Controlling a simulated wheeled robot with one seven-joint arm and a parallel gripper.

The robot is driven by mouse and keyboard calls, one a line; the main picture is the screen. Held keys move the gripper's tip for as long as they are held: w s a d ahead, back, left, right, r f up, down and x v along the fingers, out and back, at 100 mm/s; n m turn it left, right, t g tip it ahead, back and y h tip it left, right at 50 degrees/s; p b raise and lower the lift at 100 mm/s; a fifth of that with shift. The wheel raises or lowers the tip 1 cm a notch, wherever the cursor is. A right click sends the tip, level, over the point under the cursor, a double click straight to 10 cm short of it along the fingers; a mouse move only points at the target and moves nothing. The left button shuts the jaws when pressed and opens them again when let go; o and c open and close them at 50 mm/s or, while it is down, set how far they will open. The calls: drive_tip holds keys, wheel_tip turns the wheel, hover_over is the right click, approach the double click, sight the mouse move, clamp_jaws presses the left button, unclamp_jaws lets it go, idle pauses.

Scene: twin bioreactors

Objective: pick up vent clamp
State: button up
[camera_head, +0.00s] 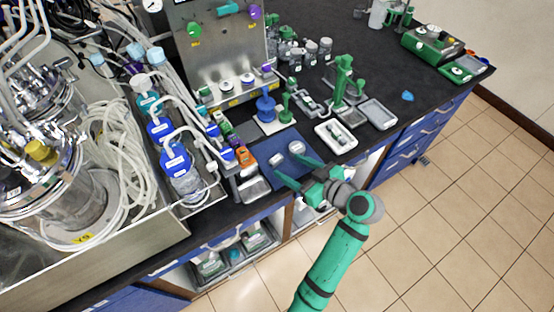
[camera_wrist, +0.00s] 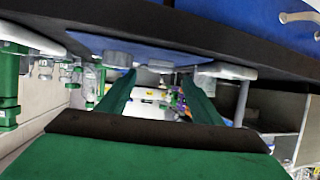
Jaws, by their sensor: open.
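I cannot tell for certain which small item is the vent clamp. Two small pale grey pieces, a left one (camera_head: 276,159) and a right one (camera_head: 296,147), sit apart on a blue mat (camera_head: 262,150) on the black bench. My gripper (camera_head: 287,168) is open, with its green fingers reaching over the mat's front edge, close to both pieces. In the wrist view my gripper (camera_wrist: 158,77) shows its two fingers spread with nothing held between them. The blue mat (camera_wrist: 185,51) and grey pieces (camera_wrist: 118,58) appear beyond the fingertips.
A white tray (camera_head: 323,130) with small parts lies right of the mat. A grey tray (camera_head: 379,113) and a green stand (camera_head: 343,80) are farther right. A rack of coloured items (camera_head: 240,157) and a steel tray (camera_head: 165,222) with bottles stand left. The right bench has clear room.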

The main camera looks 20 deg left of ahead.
sight(276, 159)
drive_tip(key=shift+w+a+f, duration=0.1)
drive_tip(key=shift+a+f, duration=0.05)
drive_tip(key=shift+a, duration=0.45)
drive_tip(key=shift+x, duration=2.25)
drive_tip(key=shift+w, duration=0.1)
drive_tip(key=c, duration=1.1)
